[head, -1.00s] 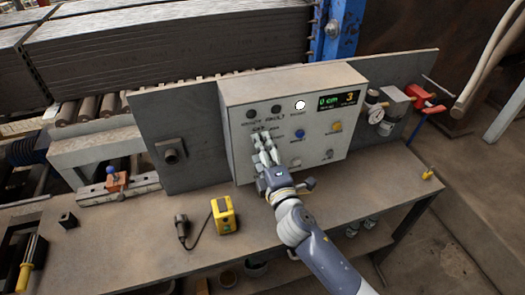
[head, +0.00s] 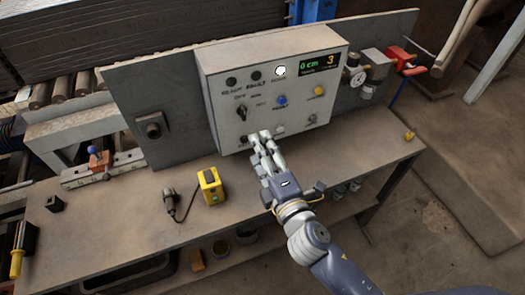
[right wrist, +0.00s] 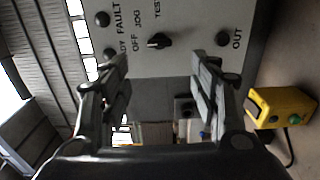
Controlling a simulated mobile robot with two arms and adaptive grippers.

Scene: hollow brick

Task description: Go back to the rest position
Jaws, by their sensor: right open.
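My right gripper (head: 262,140) is in front of the lower part of the grey control box (head: 205,80), below its black selector knob (head: 242,112). In the right wrist view, the two fingers (right wrist: 152,75) are spread apart with nothing between them. The selector knob also shows there (right wrist: 158,40), clear of the fingers, near the labels OFF, JOG and TEST. My left gripper is out of view.
A yellow button box (head: 211,186) with a cable stands on the workbench (head: 110,230). A gauge (head: 354,75) and a red-handled valve (head: 402,58) are right of the box. The bench's front left is largely clear.

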